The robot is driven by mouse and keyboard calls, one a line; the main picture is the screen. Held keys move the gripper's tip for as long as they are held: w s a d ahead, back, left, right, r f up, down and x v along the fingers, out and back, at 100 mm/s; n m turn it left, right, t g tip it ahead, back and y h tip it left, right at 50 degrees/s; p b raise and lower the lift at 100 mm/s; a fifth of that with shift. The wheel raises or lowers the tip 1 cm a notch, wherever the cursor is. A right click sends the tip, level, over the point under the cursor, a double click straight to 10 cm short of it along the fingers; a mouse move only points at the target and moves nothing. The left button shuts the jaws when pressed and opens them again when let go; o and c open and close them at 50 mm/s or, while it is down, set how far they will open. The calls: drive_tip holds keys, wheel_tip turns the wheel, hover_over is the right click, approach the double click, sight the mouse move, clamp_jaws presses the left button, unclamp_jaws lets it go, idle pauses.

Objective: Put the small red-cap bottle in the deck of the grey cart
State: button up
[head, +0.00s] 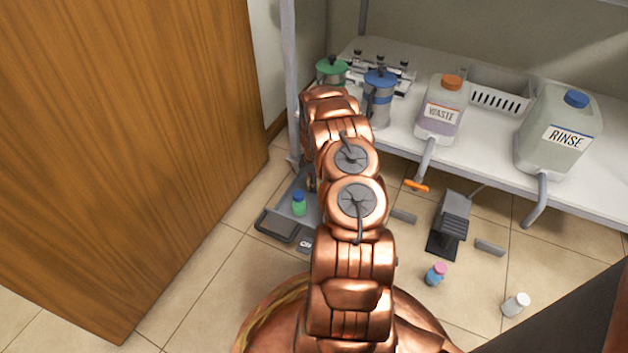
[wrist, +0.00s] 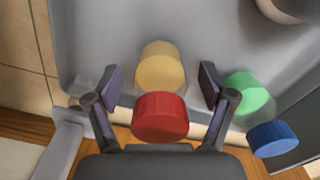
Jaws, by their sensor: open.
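My gripper (wrist: 160,80) is open, with one finger on each side of this bottle. Gaps show between the fingers and the bottle. The grey cart (head: 277,226) is on the floor at the left in the head view, partly behind my arm. My gripper and the red-cap bottle are hidden by my arm there.
A green bottle with a blue cap (head: 299,203) stands on the cart, close beside my right finger in the wrist view (wrist: 250,93). A pink-cap bottle (head: 436,274), a white bottle (head: 515,304) and a pedal (head: 452,222) are on the floor. A wooden panel (head: 130,150) rises at left.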

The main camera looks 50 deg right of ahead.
drive_tip(key=shift+r, duration=0.1)
wheel_tip(320, 180, up, 12)
drive_tip(key=p, duration=0.4)
drive_tip(key=s+a+r+m+g, duration=0.1)
drive_tip(key=s+a+r+m, duration=0.15)
drive_tip(key=a+r, duration=0.95)
drive_tip(key=s+a+r+m, duration=0.2)
drive_tip(key=s+a+r, duration=0.1)
drive_tip(key=a+r, duration=0.9)
drive_tip(key=s+a+r+m+g, duration=0.1)
drive_tip(key=s+a+r, duration=0.2)
drive_tip(key=s+a, duration=0.6)
drive_tip(key=s+a+r+m+g, duration=0.1)
drive_tip(key=s+a+r, duration=0.3)
drive_tip(key=s+a, duration=0.6)
drive_tip(key=s+m, duration=0.1)
drive_tip(key=s, duration=0.5)
drive_tip(key=shift+a, duration=0.2)
